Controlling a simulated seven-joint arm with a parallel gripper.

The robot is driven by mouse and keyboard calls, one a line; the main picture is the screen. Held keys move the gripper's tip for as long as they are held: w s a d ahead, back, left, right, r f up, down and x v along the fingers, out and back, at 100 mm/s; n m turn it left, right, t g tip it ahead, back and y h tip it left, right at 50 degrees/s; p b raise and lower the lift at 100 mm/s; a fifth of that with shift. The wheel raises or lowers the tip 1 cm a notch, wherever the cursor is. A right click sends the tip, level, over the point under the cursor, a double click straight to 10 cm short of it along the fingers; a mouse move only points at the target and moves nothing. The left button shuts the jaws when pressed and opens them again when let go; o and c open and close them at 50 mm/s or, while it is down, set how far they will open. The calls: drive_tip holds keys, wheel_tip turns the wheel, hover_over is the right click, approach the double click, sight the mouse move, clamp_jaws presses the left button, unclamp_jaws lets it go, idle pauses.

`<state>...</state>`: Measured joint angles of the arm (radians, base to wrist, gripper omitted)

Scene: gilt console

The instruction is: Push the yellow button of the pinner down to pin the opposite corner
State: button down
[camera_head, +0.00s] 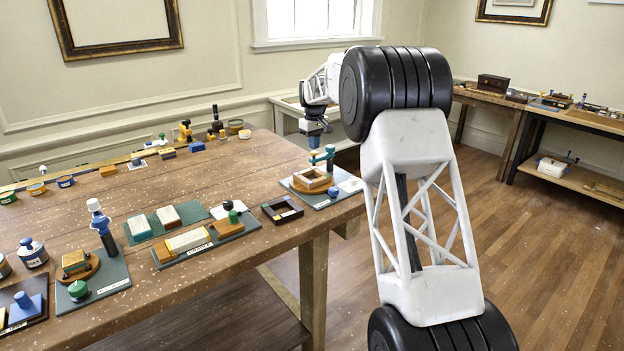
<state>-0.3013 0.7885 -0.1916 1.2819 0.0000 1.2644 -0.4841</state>
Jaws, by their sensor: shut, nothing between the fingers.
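My gripper (316,146) points down at the table's far right corner, above a small wooden frame (312,187). Its fingers look closed and hold nothing. The frame lies on a blue-grey board (330,200). A teal pinner (330,160) with an upright post and a short arm stands at the frame's back right corner, just below my gripper. I cannot make out its yellow button; the gripper may hide it. At this size I cannot tell whether my fingertips touch the pinner.
A dark open tray (282,209) lies left of the board. A white card (350,186) lies on the board's right side. Several other small work boards, stamps and jars fill the wooden table (225,265). The floor (560,270) at right is clear.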

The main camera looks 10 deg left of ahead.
drive_tip(key=shift+r, duration=2.25)
drive_tip(key=shift+s+d+r, duration=0.35)
drive_tip(key=shift+s+r, duration=0.05)
drive_tip(key=s+d+r+m, duration=0.2)
drive_tip(key=s+d+r, duration=0.2)
drive_tip(key=s+d, duration=0.5)
drive_tip(key=s+d+r+m+t, duration=0.1)
drive_tip(key=s+d+r, duration=0.35)
drive_tip(key=s, duration=0.85)
drive_tip(key=s+d+r+m, duration=0.2)
drive_tip(key=s+d+r, duration=0.2)
drive_tip(key=s+d, duration=0.6)
drive_tip(key=s+d+f+m, duration=0.1)
drive_tip(key=s+f, duration=0.3)
drive_tip(key=s, duration=0.9)
drive_tip(key=s+d+f+m+t, duration=0.1)
drive_tip(key=s+d+f, duration=0.3)
drive_tip(key=s, duration=1)
drive_tip(key=s+d+f+m, duration=0.2)
drive_tip(key=s+f, duration=0.3)
drive_tip(key=s, duration=0.8)
drive_tip(key=shift+s+d+f+t, duration=0.15)
drive_tip(key=shift+s+d+t, duration=0.2)
drive_tip(key=shift+d, duration=0.25)
